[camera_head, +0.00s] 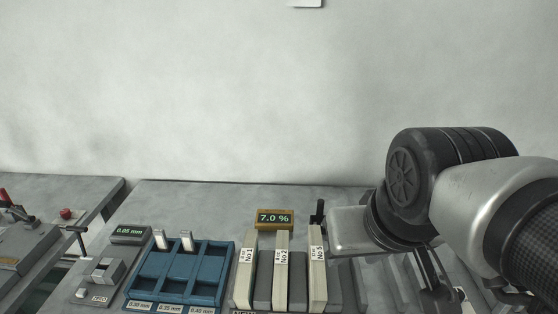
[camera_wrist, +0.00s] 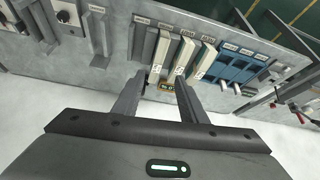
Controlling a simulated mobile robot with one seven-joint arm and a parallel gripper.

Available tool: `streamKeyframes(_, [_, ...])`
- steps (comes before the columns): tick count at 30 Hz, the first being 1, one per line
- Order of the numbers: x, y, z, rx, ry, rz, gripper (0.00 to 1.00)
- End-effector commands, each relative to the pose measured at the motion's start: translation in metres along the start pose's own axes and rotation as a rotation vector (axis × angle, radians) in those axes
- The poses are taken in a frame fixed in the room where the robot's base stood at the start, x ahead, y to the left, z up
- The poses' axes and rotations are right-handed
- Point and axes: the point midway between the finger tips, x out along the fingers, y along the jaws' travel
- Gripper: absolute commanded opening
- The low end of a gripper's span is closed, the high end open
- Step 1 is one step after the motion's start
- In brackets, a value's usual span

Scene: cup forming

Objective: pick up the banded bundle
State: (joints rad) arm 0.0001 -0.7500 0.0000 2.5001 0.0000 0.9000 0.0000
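Three upright pale bundles with white label bands stand side by side in a grey rack. I cannot tell which one the task means. In the wrist view they show beyond my fingertips, with one bundle at the left (camera_wrist: 159,55), one in the middle (camera_wrist: 183,55) and one at the right (camera_wrist: 204,62). My gripper (camera_wrist: 161,80) is open, with nothing between its fingers. It is apart from the bundles, to their right in the head view.
A blue compartment tray (camera_head: 230,262) stands left of the rack. A yellow-framed display (camera_head: 274,218) reading 7.0 % is behind the bundles. A small gauge (camera_head: 130,235) reading 0.05 mm is at the left. A second bench (camera_head: 95,190) lies further left, past a gap.

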Motion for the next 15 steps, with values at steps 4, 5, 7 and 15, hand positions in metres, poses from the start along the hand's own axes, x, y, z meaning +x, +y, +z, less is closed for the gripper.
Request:
streamKeyframes(4, [0.0,0.0,0.0,0.0,0.0,0.0,0.39])
streamKeyframes(5, [0.0,0.0,0.0,0.0,0.0,0.0,0.39])
streamKeyframes(7, [0.0,0.0,0.0,0.0,0.0,0.0,0.39])
streamKeyframes(15, [0.0001,-0.0003,-0.005,0.002,-0.01,-0.002,0.5])
